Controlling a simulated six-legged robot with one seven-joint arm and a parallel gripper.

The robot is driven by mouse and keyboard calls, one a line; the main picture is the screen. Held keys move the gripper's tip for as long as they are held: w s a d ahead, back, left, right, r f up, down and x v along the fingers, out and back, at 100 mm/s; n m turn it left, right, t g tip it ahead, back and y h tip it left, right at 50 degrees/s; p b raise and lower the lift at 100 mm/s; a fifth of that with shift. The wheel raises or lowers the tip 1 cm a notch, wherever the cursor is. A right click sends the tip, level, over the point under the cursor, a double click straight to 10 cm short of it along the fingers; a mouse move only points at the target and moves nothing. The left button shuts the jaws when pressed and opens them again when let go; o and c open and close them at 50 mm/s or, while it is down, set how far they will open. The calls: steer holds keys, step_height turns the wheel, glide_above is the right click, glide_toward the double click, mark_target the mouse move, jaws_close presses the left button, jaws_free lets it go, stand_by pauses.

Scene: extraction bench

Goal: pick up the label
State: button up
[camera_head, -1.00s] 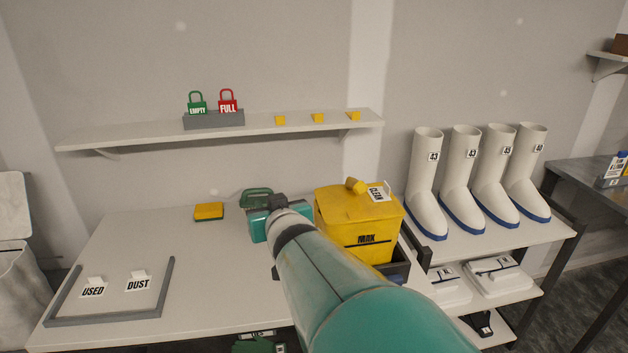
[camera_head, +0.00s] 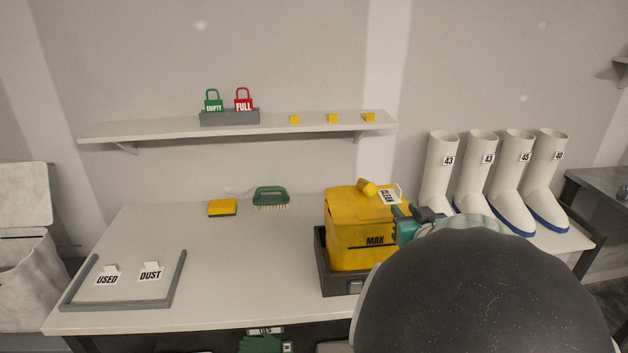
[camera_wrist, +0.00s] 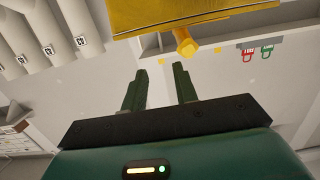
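Three white labels with black print show in the head view. CLEAN (camera_head: 389,194) hangs at the top right of the yellow container (camera_head: 350,235), by its yellow cap (camera_head: 367,187). In the wrist view the yellow container (camera_wrist: 175,14) and cap (camera_wrist: 186,43) lie beyond the fingertips; I cannot make out CLEAN there.
The container stands in a dark tray (camera_head: 341,283). A sponge (camera_head: 222,208) and green brush (camera_head: 271,197) lie on the table. Above, a shelf (camera_head: 160,129) holds green and red padlocks and small yellow blocks. White boots (camera_head: 474,170) stand right. The table's middle is clear.

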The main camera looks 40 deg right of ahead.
mark_target(400, 193)
steer(key=w+d+f, duration=0.1)
steer(key=w+d, duration=0.2)
steer(key=w+d+f, duration=0.1)
steer(key=w+d, duration=0.5)
steer(key=shift+f, duration=0.4)
steer(key=shift+s, duration=0.1)
jaws_close()
